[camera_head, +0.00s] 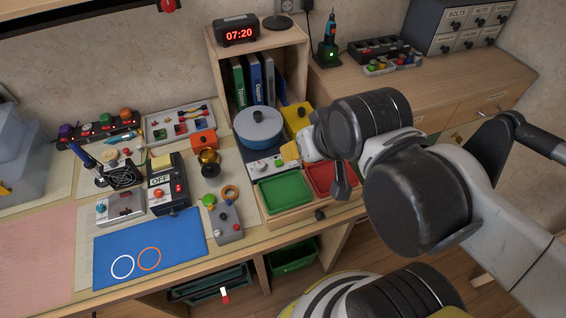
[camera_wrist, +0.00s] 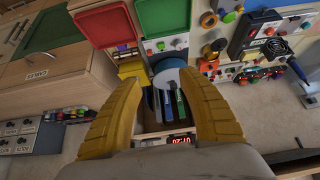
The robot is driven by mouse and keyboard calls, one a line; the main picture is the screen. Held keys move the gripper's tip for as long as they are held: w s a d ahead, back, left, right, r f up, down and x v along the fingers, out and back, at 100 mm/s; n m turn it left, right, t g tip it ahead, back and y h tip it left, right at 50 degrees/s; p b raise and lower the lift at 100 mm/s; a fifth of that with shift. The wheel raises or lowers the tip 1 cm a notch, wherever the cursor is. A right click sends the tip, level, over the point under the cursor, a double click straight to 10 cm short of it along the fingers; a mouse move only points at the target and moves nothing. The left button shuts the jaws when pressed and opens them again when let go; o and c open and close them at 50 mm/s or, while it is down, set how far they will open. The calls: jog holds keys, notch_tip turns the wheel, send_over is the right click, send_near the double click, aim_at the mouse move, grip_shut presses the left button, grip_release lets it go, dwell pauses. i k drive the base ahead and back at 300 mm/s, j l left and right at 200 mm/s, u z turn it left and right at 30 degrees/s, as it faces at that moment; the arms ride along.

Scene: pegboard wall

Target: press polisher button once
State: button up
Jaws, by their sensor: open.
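No part carries a polisher label that I can read. A black machine (camera_head: 168,182) with an OFF display and a yellowish pad on top stands left of centre on the bench in the head view. An orange-red button (camera_head: 158,193) sits on its front, with small red lights beside it. My gripper (camera_wrist: 160,85) is open and empty in the wrist view, its two yellow fingers spread apart. In the head view a yellow finger (camera_head: 290,150) shows beside the blue pot, well right of the machine; the other finger is hidden.
A blue lidded pot (camera_head: 260,127) stands in front of a book shelf. Green (camera_head: 285,190) and red (camera_head: 320,178) trays lie below my arm. A grey control box (camera_head: 227,222), a brass knob piece (camera_head: 209,163) and a soldering iron stand (camera_head: 118,172) crowd the machine. A blue mat (camera_head: 190,235) lies in front.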

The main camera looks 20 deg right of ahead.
aim_at(278, 163)
jog(key=k+j+z, duration=0.15)
jog(key=j+z, duration=0.25)
jog(key=k+j+z, duration=0.2)
jog(key=z, duration=0.15)
jog(key=k+j+z, duration=0.2)
jog(key=z, duration=0.2)
